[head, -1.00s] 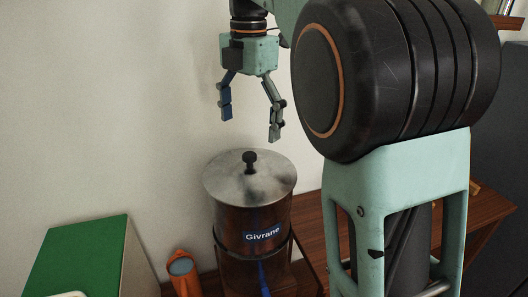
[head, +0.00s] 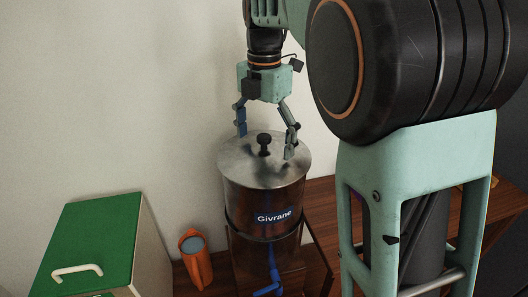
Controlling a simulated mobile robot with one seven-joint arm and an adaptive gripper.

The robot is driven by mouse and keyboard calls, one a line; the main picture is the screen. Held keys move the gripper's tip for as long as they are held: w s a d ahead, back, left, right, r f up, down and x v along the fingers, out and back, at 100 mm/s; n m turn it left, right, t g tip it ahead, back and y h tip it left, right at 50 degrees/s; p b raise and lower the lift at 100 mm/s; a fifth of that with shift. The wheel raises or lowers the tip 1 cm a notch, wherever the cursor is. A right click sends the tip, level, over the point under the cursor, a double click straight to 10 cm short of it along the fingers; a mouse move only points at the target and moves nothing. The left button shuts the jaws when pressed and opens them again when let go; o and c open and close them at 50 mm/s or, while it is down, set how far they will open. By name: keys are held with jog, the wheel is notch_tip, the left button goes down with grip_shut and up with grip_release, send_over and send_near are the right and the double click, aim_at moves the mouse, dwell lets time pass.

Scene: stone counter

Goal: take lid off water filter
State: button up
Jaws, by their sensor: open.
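The water filter (head: 244,198) is a dark metal cylinder with a "Givrane" label and a blue tap low on its front. Its grey metal lid (head: 240,166) sits on top, with a black knob (head: 264,143) in the middle. My gripper (head: 265,146) points down over the lid, with its two fingers spread on either side of the knob. It is open and holds nothing. The right fingertip is close over the lid surface; I cannot tell whether it touches. The left finger is beside and a little behind the knob.
An orange jug (head: 197,265) stands left of the filter. A green-topped box (head: 92,240) with a white handle is at the lower left. A wooden surface (head: 322,205) extends right of the filter, and a pale wall (head: 110,90) is behind.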

jog(key=shift+f, duration=0.45)
jog(key=shift+c, duration=0.2)
jog(key=c, duration=1.3)
jog(key=shift+r, duration=0.15)
